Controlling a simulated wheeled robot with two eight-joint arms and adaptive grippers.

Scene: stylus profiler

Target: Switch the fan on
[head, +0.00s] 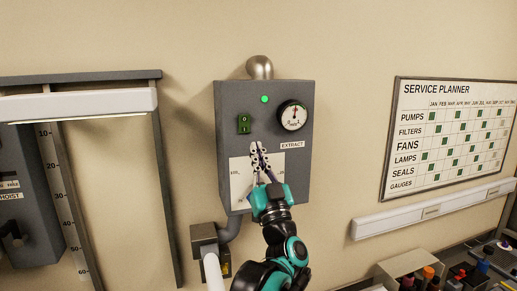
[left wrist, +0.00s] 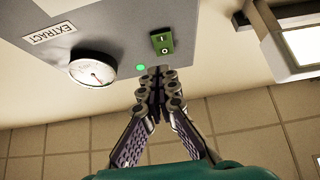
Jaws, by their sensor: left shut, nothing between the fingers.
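The grey control box labelled EXTRACT (head: 225,125) is fixed to the wall. It carries a green rocker switch (head: 244,124) marked O and I, a lit green lamp (head: 264,99) and a round dial gauge (head: 293,116). My left gripper (head: 258,148) is shut and empty in front of the box, below and right of the switch in the head view. In the left wrist view the shut fingertips (left wrist: 157,72) lie near the green switch (left wrist: 162,41), with a visible gap between them. My right gripper is not in view.
A service planner board (head: 450,135) hangs at the right above a ledge. A grey frame with a white lamp bar (head: 90,104) stands at the left. Bottles and trays crowd the lower right.

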